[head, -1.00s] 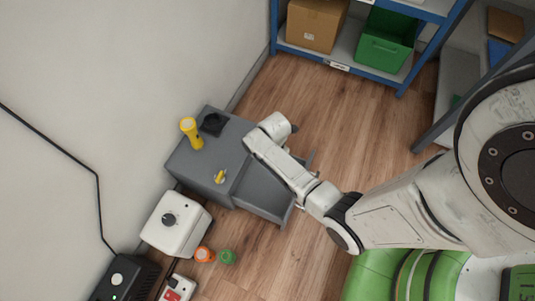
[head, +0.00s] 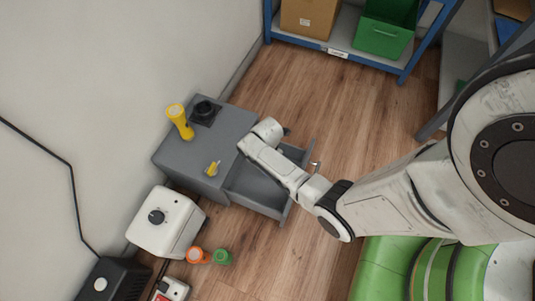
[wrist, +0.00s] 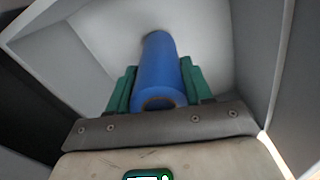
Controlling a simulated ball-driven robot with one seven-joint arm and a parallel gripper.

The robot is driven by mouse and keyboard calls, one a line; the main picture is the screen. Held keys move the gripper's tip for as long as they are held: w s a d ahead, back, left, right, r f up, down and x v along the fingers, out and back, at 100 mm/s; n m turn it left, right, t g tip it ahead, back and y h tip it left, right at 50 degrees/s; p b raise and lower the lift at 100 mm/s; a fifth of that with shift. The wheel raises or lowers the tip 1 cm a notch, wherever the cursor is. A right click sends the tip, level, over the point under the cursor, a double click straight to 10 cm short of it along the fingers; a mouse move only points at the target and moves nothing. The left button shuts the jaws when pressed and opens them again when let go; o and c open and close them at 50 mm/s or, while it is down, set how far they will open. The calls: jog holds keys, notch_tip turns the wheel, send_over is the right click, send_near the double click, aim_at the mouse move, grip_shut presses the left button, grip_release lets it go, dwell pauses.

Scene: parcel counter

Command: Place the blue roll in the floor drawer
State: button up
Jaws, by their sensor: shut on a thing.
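The blue roll (wrist: 158,75) stands out between the two green fingers of my gripper (wrist: 158,88) in the wrist view, and the gripper is shut on it. Pale drawer walls surround the roll there, with the floor of the drawer beyond it; I cannot tell whether the roll touches that floor. In the head view the floor drawer (head: 259,189) is pulled out of a low grey cabinet (head: 223,143). My arm reaches over the open drawer and hides the gripper and the roll in that view.
A yellow flashlight (head: 179,121), a black item (head: 205,111) and a small yellow object (head: 212,169) are on the cabinet. A white box (head: 166,222), an orange object (head: 196,256) and a green object (head: 222,257) are nearby. Bare wood floor lies right of the drawer.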

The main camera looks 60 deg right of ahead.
jog(key=shift+f, duration=0.7)
jog(key=shift+r, duration=0.1)
jog(key=shift+c, duration=0.6)
jog(key=o, duration=1.2)
jog(key=shift+o, duration=0.2)
notch_tip(320, 180, up, 12)
jog(key=p, duration=0.7)
jog(key=s+a+r+m, duration=0.4)
jog(key=a+r+m, duration=0.2)
jog(key=r+m, duration=0.2)
jog(key=s+a+r+m+t, duration=0.1)
jog(key=s+a+r+m, duration=0.4)
jog(key=r+m, duration=0.3)
notch_tip(320, 180, up, 3)
jog(key=shift+s+a+f, duration=0.2)
jog(key=shift+a, duration=0.45)
